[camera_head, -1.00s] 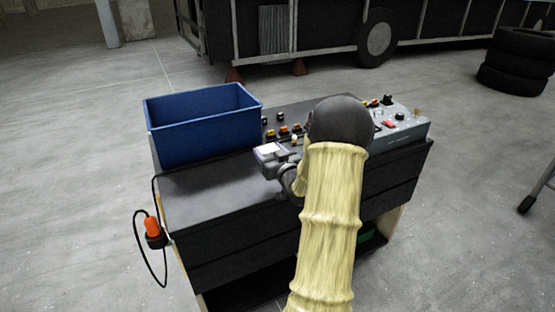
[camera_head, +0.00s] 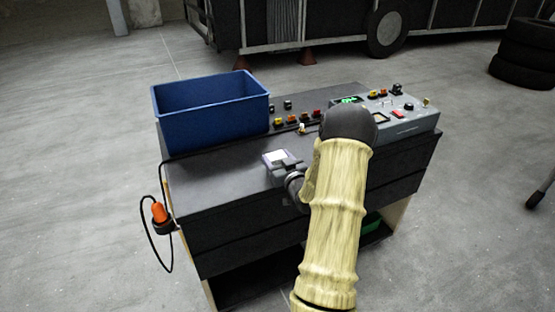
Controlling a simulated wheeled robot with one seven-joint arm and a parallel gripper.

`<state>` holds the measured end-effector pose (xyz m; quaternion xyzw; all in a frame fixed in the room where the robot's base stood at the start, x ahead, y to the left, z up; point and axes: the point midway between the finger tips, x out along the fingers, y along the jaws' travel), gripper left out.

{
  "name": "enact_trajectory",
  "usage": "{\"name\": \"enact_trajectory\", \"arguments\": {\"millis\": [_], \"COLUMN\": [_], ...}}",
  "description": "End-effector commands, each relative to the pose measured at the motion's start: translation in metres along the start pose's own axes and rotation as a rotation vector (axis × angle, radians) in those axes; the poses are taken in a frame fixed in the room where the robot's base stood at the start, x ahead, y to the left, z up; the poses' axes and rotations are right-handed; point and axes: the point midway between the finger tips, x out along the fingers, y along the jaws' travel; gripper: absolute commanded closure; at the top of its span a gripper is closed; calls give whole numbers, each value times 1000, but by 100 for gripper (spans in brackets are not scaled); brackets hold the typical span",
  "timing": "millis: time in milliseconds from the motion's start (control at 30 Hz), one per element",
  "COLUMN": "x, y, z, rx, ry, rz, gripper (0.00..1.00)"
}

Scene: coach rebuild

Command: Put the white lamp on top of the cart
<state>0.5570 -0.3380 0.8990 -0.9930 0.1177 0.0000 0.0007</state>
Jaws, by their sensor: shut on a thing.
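The cart (camera_head: 225,185) has a flat dark top and stands in front of me. A small white-topped piece (camera_head: 302,129), possibly the white lamp, is near the row of coloured lamps (camera_head: 297,119) at the middle back of the top. My gripper (camera_head: 281,160) is over the middle of the cart top, in front of that row and apart from the white-topped piece. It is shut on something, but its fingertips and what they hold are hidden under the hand. My sleeved arm covers the area to the right.
A blue bin (camera_head: 212,128) fills the cart's back left. A grey control box (camera_head: 405,125) with knobs stands at the back right. An orange plug (camera_head: 158,212) with a looped cable hangs off the left side. The cart top's front left is clear.

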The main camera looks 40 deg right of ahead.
Motion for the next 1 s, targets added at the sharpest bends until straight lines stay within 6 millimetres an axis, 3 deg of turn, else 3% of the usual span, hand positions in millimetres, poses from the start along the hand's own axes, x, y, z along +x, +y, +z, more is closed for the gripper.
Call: {"name": "enact_trajectory", "arguments": {"millis": [233, 267, 367, 767, 1000], "x": [0, 0, 0, 0, -35], "y": [0, 0, 0, 0, 1], "z": [3, 2, 2, -3, 0], "rx": [0, 0, 0, 0, 1], "ry": [1, 0, 0, 0, -3], "rz": [0, 0, 0, 0, 2], "gripper": [67, 38, 20, 20, 20]}}
